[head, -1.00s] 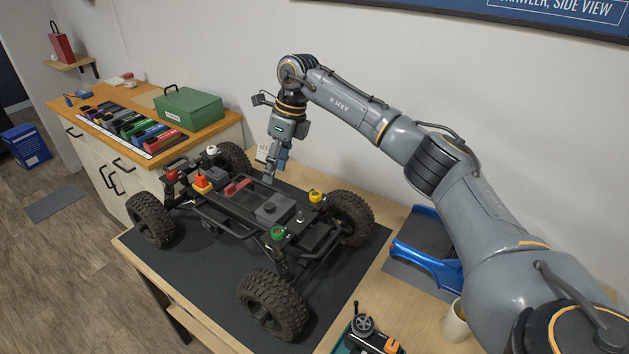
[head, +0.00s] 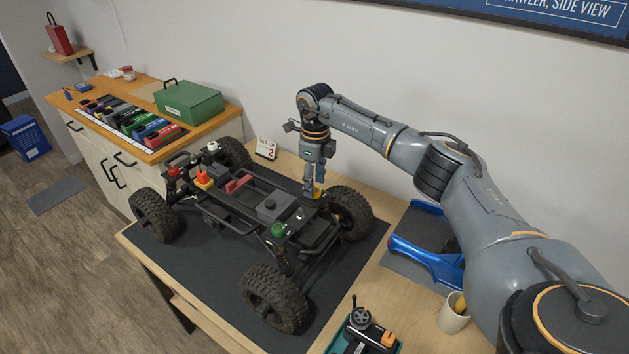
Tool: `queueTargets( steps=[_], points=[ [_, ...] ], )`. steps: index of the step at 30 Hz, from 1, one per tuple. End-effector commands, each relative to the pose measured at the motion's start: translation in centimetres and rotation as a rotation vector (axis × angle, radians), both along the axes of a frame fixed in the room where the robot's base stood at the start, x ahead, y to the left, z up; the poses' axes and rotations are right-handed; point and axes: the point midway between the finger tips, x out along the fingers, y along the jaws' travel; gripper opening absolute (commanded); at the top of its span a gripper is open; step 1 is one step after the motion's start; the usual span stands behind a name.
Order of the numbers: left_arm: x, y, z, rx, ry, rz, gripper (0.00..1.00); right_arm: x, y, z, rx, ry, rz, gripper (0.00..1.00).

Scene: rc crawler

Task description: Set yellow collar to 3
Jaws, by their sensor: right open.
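The yellow collar (head: 318,193) sits on top of a shock at the right rear of the black crawler chassis (head: 255,205). My right gripper (head: 313,192) points straight down at the collar, with its fingers at or just beside it. The fingers partly cover the collar, and I cannot tell whether they touch it. The gripper is open. Any scale marks on the collar are too small to read. My left gripper is not in view.
A green collar (head: 278,230), a red collar (head: 173,171) and a white collar (head: 212,146) top the other corners. A small card (head: 266,149) showing 2 stands behind the chassis. A blue body shell (head: 428,245), a cup (head: 453,315) and a tool tray (head: 362,335) lie to the right.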

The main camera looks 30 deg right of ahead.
Motion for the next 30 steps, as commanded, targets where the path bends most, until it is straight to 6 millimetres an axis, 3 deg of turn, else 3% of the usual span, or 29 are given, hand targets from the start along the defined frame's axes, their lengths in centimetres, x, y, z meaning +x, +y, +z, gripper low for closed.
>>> queueTargets(
  steps=[6, 13, 14, 21, 30],
  points=[
    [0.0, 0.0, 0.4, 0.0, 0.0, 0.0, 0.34, 0.0, 0.0, -1.3, -0.001, -0.001, -0.001, 0.51],
    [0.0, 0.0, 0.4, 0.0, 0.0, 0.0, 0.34, 0.0, 0.0, -1.4, 0.0, -0.001, 0.0, 0.51],
    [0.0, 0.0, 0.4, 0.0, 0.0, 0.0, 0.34, 0.0, 0.0, -1.4, 0.0, -0.001, 0.0, 0.49],
    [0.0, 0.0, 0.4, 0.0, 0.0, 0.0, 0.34, 0.0, 0.0, -1.4, 0.0, -0.001, 0.0, 0.0],
    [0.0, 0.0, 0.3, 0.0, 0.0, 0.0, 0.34, 0.0, 0.0, -1.4, 0.0, -0.002, -0.024, 0.0]
  ],
)
